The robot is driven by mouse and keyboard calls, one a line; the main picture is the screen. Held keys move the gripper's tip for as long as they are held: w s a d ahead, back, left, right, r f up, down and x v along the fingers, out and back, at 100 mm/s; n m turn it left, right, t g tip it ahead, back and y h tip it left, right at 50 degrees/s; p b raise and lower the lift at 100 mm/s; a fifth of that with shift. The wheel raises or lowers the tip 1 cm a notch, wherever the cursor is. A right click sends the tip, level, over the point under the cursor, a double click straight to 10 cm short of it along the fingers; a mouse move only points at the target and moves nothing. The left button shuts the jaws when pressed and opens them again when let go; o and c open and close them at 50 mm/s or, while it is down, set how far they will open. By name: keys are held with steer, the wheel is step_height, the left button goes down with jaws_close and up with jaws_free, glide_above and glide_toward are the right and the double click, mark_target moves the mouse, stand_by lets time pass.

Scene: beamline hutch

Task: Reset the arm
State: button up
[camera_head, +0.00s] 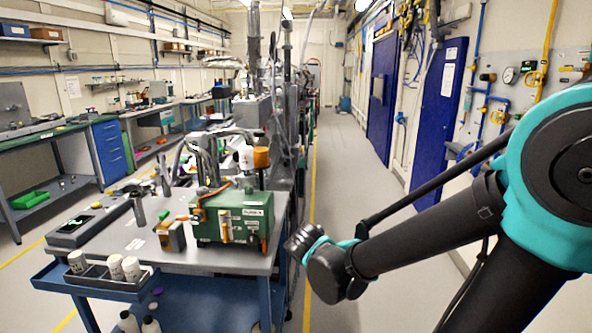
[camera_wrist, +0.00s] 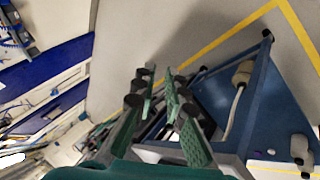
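My arm (camera_head: 430,240) reaches in from the right of the head view, over the aisle floor, with a bent joint just right of the workbench. My gripper cannot be made out in the head view. In the wrist view my gripper (camera_wrist: 160,88) has its two green-padded fingers parted, with a gap between them and nothing held. The grey floor shows beyond the fingertips, and a blue cart shelf (camera_wrist: 262,115) lies to their right. I cannot tell the exact distance from the fingers to the shelf.
A workbench (camera_head: 215,258) holds a green pump box (camera_head: 235,218) and, at its front, a tray of white bottles (camera_head: 115,268). Blue doors (camera_head: 437,115) and wall pipes line the right side. The aisle floor (camera_head: 345,165) between bench and doors is clear.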

steer(key=s+d+f+m+g+y, duration=0.2)
steer(key=s+d+f+m+y, duration=0.2)
steer(key=s+d, duration=0.4)
steer(key=shift+f+m, duration=0.5)
steer(key=shift+f, duration=0.75)
steer(key=shift+s, duration=0.1)
